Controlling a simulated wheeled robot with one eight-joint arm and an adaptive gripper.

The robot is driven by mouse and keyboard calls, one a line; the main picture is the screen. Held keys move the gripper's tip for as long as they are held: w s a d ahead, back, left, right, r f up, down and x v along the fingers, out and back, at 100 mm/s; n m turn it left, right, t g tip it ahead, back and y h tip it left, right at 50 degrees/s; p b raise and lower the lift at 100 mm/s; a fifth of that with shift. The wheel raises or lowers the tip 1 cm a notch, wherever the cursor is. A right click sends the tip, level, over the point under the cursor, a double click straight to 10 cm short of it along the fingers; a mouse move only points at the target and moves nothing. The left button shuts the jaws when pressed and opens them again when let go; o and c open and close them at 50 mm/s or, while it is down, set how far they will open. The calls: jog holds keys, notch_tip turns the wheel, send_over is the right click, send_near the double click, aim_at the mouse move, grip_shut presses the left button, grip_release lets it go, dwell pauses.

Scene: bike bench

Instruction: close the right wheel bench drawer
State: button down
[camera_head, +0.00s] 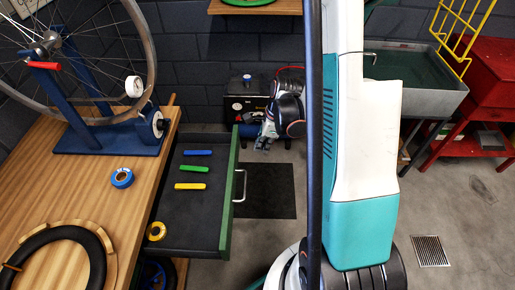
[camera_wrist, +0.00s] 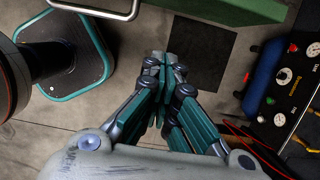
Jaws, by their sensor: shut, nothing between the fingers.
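The wheel bench drawer (camera_head: 190,222) is pulled out from the wooden bench (camera_head: 70,180) in the head view. It has a dark lining, a green front (camera_head: 230,195) and a silver handle (camera_head: 241,186). Inside lie a blue strip (camera_head: 198,153), a green strip (camera_head: 194,169), a yellow strip (camera_head: 190,186) and a yellow ring (camera_head: 156,231). My gripper (camera_head: 266,138) is shut and empty, beyond the drawer's far right corner. In the wrist view my gripper (camera_wrist: 165,62) points down over the floor, apart from the green front (camera_wrist: 225,9) and the handle (camera_wrist: 110,9) at the top edge.
A wheel on a blue truing stand (camera_head: 110,138), a blue tape roll (camera_head: 122,178) and a black tyre (camera_head: 60,245) are on the bench. A black compressor (camera_wrist: 285,85) stands by the wall near my gripper. A dark mat (camera_head: 268,192) lies on clear floor beside the drawer.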

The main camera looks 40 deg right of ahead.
jog(key=w+a+f+b, duration=0.2)
jog(key=w+a+f, duration=0.1)
jog(key=f, duration=0.4)
jog(key=shift+w+a+f, duration=0.25)
jog(key=shift+a+f, duration=0.15)
jog(key=shift+a, duration=0.5)
